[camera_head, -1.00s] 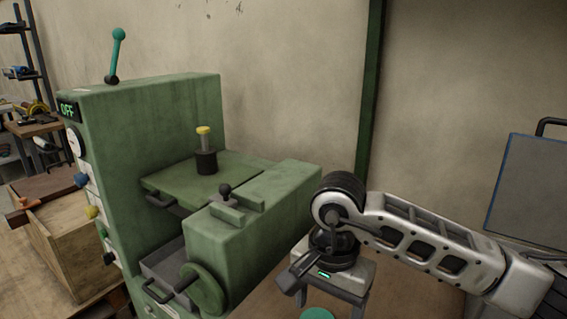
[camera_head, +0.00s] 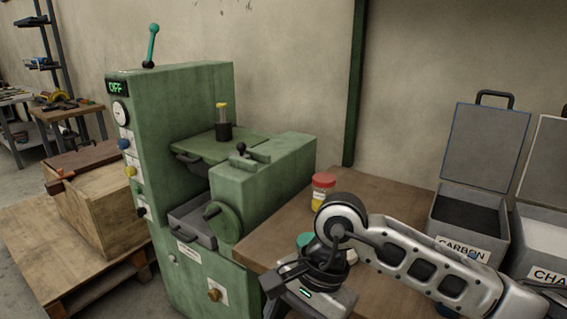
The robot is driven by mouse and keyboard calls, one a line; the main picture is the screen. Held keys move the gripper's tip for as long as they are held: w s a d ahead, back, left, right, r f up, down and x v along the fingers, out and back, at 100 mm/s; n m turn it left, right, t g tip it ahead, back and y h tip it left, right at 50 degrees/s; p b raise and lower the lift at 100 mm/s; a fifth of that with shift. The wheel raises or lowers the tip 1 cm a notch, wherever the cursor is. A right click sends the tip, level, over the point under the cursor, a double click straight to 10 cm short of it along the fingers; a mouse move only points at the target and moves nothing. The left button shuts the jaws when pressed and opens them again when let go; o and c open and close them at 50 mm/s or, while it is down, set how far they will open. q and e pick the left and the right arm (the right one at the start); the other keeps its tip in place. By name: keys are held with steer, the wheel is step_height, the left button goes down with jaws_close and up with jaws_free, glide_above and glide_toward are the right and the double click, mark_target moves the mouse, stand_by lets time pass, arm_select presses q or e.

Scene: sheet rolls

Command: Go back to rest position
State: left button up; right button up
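My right arm comes in from the lower right, and its gripper (camera_head: 275,290) hangs at the bottom centre, in front of the wooden table (camera_head: 395,190). Its fingers are partly cut off by the lower edge and partly hidden by the wrist, so I cannot tell whether they are open or shut. My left gripper is out of view. A green machine (camera_head: 185,100) with an OFF display stands left of my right gripper, apart from it.
A jar with a red lid (camera_head: 323,190) stands on the table, with a teal lid (camera_head: 305,241) partly behind my wrist. Open grey bins, one labelled CARBON (camera_head: 462,243), stand at the right. A wooden crate (camera_head: 100,205) sits on a pallet (camera_head: 40,250) at the left.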

steer(key=s+a+r+m+g+y, duration=0.4)
steer(key=s+a+m+y, duration=0.1)
steer(key=s+a+y, duration=0.35)
step_height(320, 180, up, 6)
steer(key=w+a+m+t+y, duration=0.2)
steer(key=m+t+y, duration=0.1)
steer(key=m+y, duration=0.65)
steer(key=w+d+f+m+t+h, duration=0.1)
steer(key=w+d+m+t, duration=0.2)
steer(key=m+t, duration=0.6)
steer(key=w+d+m+t, duration=0.3)
steer(key=m+t, duration=0.3)
steer(key=m, duration=0.4)
steer(key=w+d+f+m+t+h, duration=0.3)
steer(key=d+f+m+t+h, duration=0.3)
steer(key=d+f+m+h, duration=0.7)
steer(key=s+d+f+m+g+h, duration=0.4)
steer(key=s+f+m+g, duration=0.3)
steer(key=s+f+m, duration=0.4)
step_height(320, 180, down, 4)
steer(key=m, duration=0.4)
steer(key=shift+s+d, duration=0.15)
steer(key=shift+d, duration=0.05)
